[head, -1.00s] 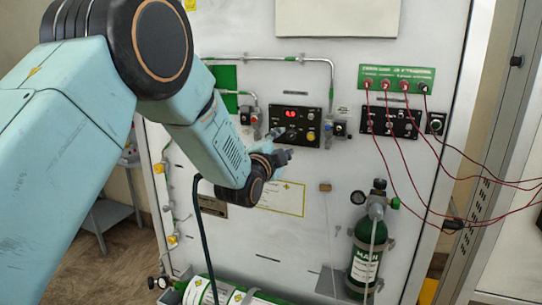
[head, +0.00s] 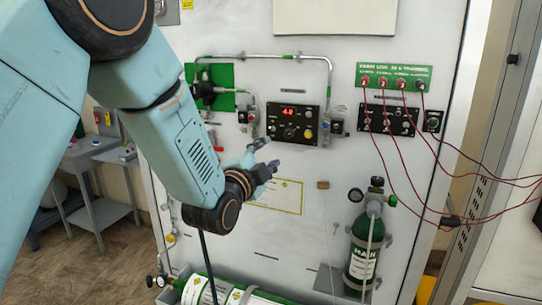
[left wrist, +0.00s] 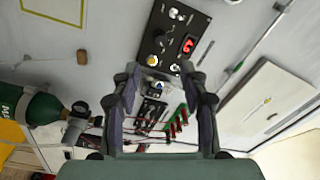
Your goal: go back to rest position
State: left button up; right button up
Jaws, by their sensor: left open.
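My left gripper (head: 268,157) is open and empty, in front of the white trainer panel (head: 310,220), below and left of the black control box with a red display (head: 293,124). In the left wrist view its two fingers (left wrist: 165,105) stand apart with nothing held between them. The control box (left wrist: 175,40) also shows there, beyond the fingertips. My left arm comes in from the left and hides part of the panel's left side. My right gripper is in neither view.
A green MAIN cylinder (head: 364,250) stands upright at the panel's lower right. Red cables (head: 440,150) hang from the green-labelled strip (head: 394,76) toward the right. Another cylinder (head: 235,292) lies along the bottom. A grey table (head: 95,160) stands at the left.

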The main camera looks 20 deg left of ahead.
pick_arm(q)
jog(key=s+f+n+g+b, duration=0.1)
jog(key=s+f+n+g, duration=0.6)
jog(key=f, duration=0.7)
jog(key=s+f+n+g+b, duration=0.2)
jog(key=s+f+n, duration=0.45)
jog(key=f, duration=0.85)
jog(key=s+f+g+b, duration=0.1)
jog(key=s+f+g, duration=0.2)
jog(key=s+f, duration=0.4)
jog(key=s+f+g+b, duration=0.2)
jog(key=s+f, duration=0.4)
jog(key=s, duration=0.8)
jog(key=s+f+g+y+b, duration=0.1)
jog(key=s+f+g+b, duration=0.1)
jog(key=s+f+g, duration=0.2)
jog(key=s+f+n, duration=0.1)
jog(key=s+f, duration=0.2)
jog(key=s, duration=0.3)
jog(key=shift+s+f, duration=0.3)
